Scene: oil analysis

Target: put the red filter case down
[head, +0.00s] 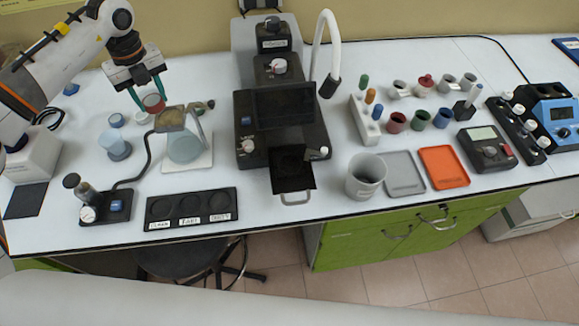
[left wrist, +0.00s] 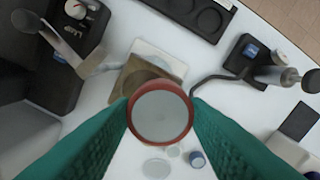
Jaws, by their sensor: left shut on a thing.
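My left gripper (head: 150,101) has its teal fingers shut on the red filter case (head: 153,104). The case is a short round cup with a red rim and a pale grey inside. In the left wrist view, the case (left wrist: 160,112) sits between the two fingertips (left wrist: 161,110), its open face towards the camera. In the head view it is just behind and left of a tan-topped stand (head: 171,118); its exact height above the table is hard to tell. My right gripper is not in view.
A black tray (head: 233,190) with three round recesses and white labels lies at the front left. A pump-like device (head: 88,198) with a black hose is left of it. A microscope (head: 243,108) is to the right. Red, green and blue cups stand farther right.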

